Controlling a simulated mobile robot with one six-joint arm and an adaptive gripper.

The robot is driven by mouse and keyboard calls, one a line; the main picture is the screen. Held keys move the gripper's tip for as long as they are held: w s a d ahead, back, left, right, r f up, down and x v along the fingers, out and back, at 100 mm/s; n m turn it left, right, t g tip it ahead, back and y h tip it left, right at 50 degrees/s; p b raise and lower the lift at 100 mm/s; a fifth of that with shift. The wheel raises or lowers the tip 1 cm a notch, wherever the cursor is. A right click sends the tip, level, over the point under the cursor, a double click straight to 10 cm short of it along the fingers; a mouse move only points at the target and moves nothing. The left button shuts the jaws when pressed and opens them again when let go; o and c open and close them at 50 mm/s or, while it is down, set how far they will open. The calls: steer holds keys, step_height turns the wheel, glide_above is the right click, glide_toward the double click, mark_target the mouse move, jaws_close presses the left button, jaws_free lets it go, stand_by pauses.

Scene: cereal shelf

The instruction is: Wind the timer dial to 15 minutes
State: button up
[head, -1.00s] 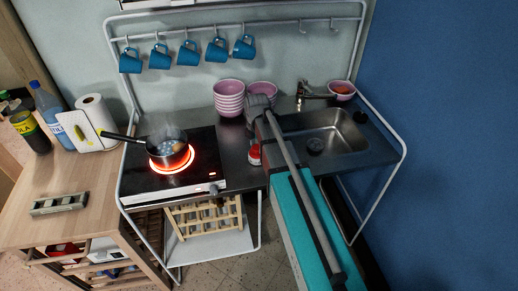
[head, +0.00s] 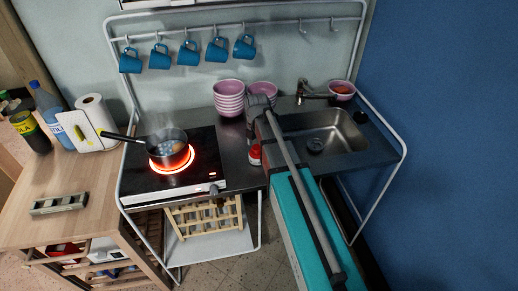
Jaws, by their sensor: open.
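A small red and white timer (head: 255,154) stands on the metal counter between the hob and the sink. Its dial marks are too small to read. My arm reaches over the counter from the lower right, and my gripper (head: 252,129) is just behind the timer, close to it in the picture. The wrist and arm hide most of the gripper, and its fingertips cannot be made out clearly. It is open, and I see nothing held in it. I cannot tell whether it touches the timer.
A pan (head: 168,143) with food steams on the glowing hob (head: 190,181) to the left. Stacked pink bowls (head: 228,98) stand behind. The sink (head: 335,137) lies to the right, with a faucet (head: 318,96) and another bowl (head: 341,90) behind it. Blue mugs hang above.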

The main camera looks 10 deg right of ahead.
steer(key=shift+r, duration=0.1)
step_height(320, 180, up, 7)
steer(key=p, duration=0.7)
stand_by(0.4)
steer(key=shift+s+f+m, duration=0.2)
steer(key=shift+s+m, duration=0.6)
steer(key=shift+m, duration=0.2)
steer(key=s+f+m+b, duration=0.1)
steer(key=s+m, duration=1.3)
steer(key=m, duration=0.9)
steer(key=shift+s+d+f, duration=0.15)
steer(key=shift+s+d, duration=0.1)
steer(key=shift+d, duration=0.2)
